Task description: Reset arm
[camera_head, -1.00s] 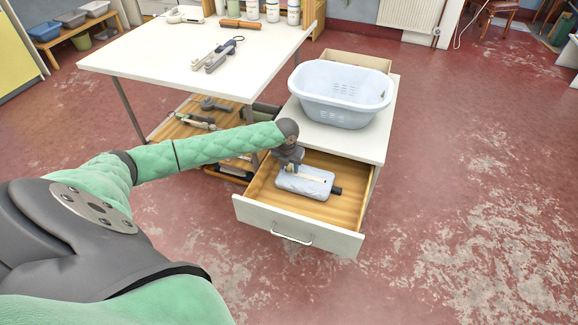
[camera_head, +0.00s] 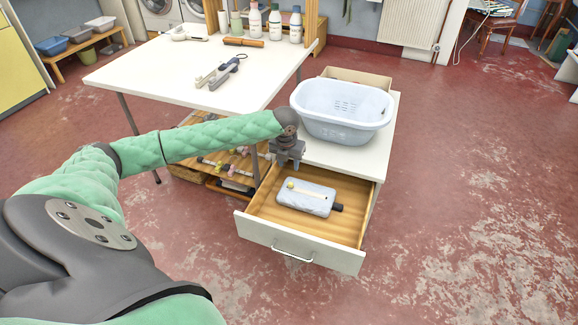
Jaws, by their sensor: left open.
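My left gripper (camera_head: 288,163) hangs at the end of the green-sleeved arm, over the back left part of the open drawer (camera_head: 297,241). It is open, and I see nothing held in it. A pale grey-blue flat object with a dark end (camera_head: 312,202) lies in the drawer, apart from the gripper and nearer the drawer's front. A small yellow round spot and a light strip show on top of it. My right gripper is not in view.
A light blue laundry basket (camera_head: 340,112) stands on the white cabinet (camera_head: 383,140) above the drawer. A white table (camera_head: 165,75) at the left carries a grey tool (camera_head: 221,71), a brown roller (camera_head: 243,42) and bottles (camera_head: 275,24). Red floor (camera_head: 470,200) at the right is clear.

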